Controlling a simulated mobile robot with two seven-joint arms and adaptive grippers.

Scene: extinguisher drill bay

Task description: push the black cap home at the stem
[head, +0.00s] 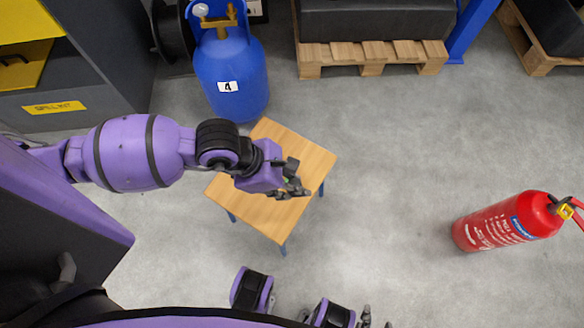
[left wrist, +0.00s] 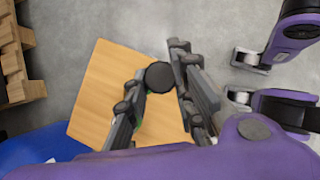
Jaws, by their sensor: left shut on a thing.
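The black cap (left wrist: 160,76) shows as a dark round disc between the fingertips of my left gripper (left wrist: 163,77) in the left wrist view. The gripper is shut on it, above the small wooden table (left wrist: 98,83). A bit of green shows beside the fingers. In the head view my left gripper (head: 291,190) is over the right half of the table (head: 262,213), and the cap is hard to make out there. I cannot make out the stem. My right gripper (head: 377,318) is at the bottom edge of the head view, its fingertips apart and empty.
A blue cylinder (head: 226,68) marked 4 stands just behind the table. A red extinguisher (head: 505,222) is on the right. Wooden pallets (head: 372,56) are at the back, and a dark cabinet (head: 95,65) at upper left. The floor between table and extinguisher is clear.

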